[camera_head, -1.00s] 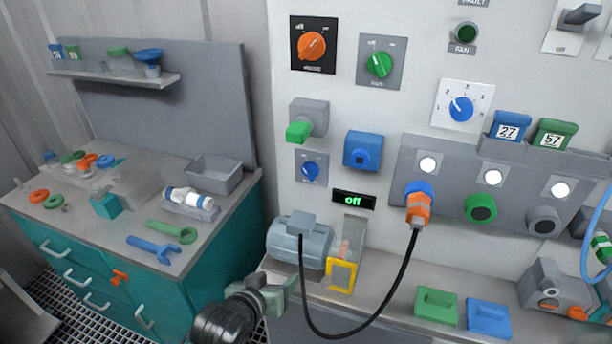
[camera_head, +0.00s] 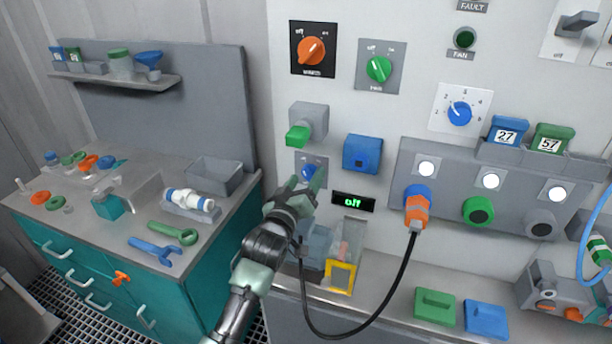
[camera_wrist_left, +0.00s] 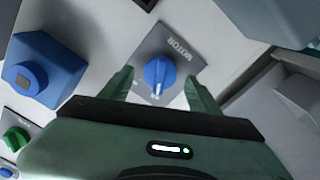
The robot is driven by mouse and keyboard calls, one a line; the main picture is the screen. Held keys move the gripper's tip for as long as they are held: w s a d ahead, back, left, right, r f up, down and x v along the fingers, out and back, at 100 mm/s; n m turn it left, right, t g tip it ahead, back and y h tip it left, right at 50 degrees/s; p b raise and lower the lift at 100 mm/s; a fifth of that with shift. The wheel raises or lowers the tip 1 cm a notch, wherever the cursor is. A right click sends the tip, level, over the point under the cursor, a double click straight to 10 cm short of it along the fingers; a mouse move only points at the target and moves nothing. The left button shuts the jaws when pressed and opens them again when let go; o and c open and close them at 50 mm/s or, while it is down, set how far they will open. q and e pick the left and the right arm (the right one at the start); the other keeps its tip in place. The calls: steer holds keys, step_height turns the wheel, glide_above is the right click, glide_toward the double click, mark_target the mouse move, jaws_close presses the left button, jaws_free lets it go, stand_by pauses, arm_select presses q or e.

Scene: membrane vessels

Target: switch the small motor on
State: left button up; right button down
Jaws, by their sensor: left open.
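The small blue motor knob (camera_wrist_left: 159,76) sits on a grey plate marked MOTOR (camera_wrist_left: 176,48) in the left wrist view. In the head view the knob (camera_head: 309,172) shows just above my left gripper (camera_head: 306,186). In the left wrist view the two green fingers of my left gripper (camera_wrist_left: 158,92) are open, one on each side of the knob's lower part, with gaps to it. The display (camera_head: 353,202) right of the knob reads off. The small motor (camera_head: 318,240) on the ledge is largely hidden behind my left arm. My right gripper is not in view.
A green-handled grey box (camera_head: 308,123) juts out above the knob, and a blue box (camera_head: 362,154) juts out to its right. A black cable (camera_head: 385,285) hangs in front of the ledge. A yellow-framed clear guard (camera_head: 340,277) stands beside the motor.

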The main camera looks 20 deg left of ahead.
arm_select(q)
steer(key=shift+w, duration=0.35)
steer(key=c, duration=1.3)
steer(key=shift+c, duration=0.2)
